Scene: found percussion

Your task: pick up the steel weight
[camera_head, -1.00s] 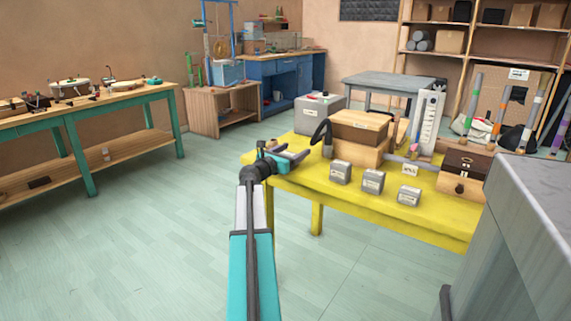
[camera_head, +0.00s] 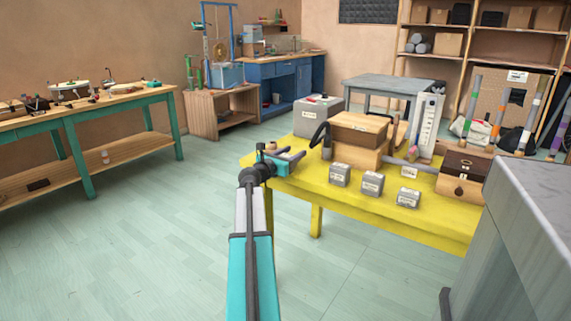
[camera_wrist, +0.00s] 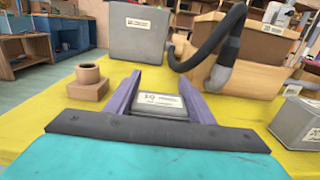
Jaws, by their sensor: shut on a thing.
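The steel weight (camera_wrist: 160,105), a small grey block with a white label on top, sits between the two purple fingers of my gripper (camera_wrist: 161,88) in the wrist view. My gripper is shut on it, one finger on each side. In the head view my gripper (camera_head: 285,160) is at the left end of the yellow table (camera_head: 410,214), and I cannot make out the weight there. I cannot tell whether the weight is clear of the tabletop.
Several similar labelled grey blocks (camera_head: 372,184) stand along the table's front. A wooden ring on a block (camera_wrist: 88,82) is left of my gripper. A large grey box (camera_wrist: 139,34), a black curved tube (camera_wrist: 212,40) and wooden boxes (camera_head: 358,137) are behind and to the right.

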